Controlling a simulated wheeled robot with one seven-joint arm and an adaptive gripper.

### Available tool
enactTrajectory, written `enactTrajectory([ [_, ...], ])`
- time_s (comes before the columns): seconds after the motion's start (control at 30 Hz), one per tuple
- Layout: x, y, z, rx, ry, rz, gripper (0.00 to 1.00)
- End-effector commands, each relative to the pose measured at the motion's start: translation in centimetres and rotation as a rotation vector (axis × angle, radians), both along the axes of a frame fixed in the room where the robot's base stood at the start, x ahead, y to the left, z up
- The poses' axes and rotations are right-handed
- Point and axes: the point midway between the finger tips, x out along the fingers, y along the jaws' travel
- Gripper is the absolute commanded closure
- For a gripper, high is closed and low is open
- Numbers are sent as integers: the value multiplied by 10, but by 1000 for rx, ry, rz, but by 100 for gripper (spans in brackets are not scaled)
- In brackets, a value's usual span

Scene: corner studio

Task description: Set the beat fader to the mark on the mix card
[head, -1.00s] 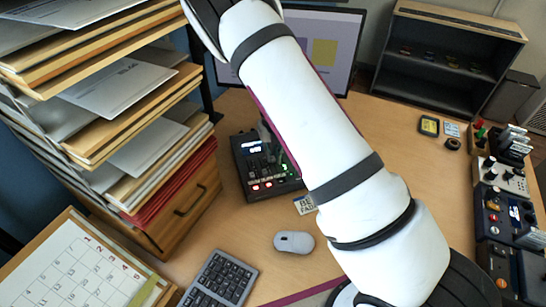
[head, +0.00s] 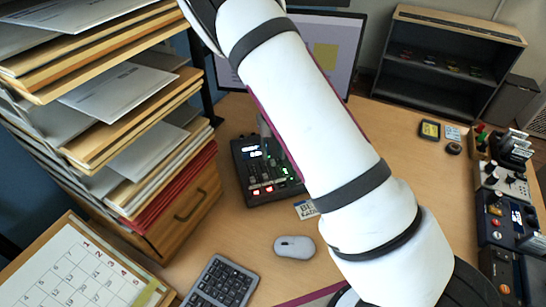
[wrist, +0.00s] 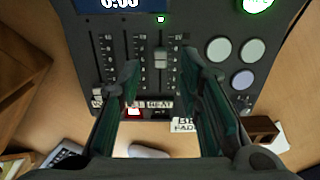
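The dark mixer (head: 252,192) stands on the desk left of my arm, with a small lit display and coloured buttons. In the wrist view its panel (wrist: 203,22) shows several vertical fader slots. A pale fader cap (wrist: 160,60) sits in the slot above the BEAT label (wrist: 160,104). My gripper (wrist: 161,66) is open, one finger on either side of that cap, with gaps visible. Contact cannot be told. A white card (head: 306,209) with partly readable lettering lies beside the mixer, partly behind my arm; it also shows in the wrist view (wrist: 184,124), partly covered by a finger.
A grey mouse (head: 294,247) and keyboard (head: 222,282) lie in front. A paper-filled shelf (head: 150,215) rises at left, a monitor (head: 345,45) behind. Several devices (head: 503,210) line the right edge. The desk right of my arm is mostly clear.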

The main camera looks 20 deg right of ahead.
Motion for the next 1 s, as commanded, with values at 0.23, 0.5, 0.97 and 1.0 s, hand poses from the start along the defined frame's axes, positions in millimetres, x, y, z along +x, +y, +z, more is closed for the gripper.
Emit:
enactTrajectory([
  [0.23,1,0,52,0,-4,0,68],
  [0.5,1,0,83,0,-2,-1,68],
  [0.97,0,0,85,0,0,-1,68],
  [1.0,0,0,85,0,-1,-1,68],
])
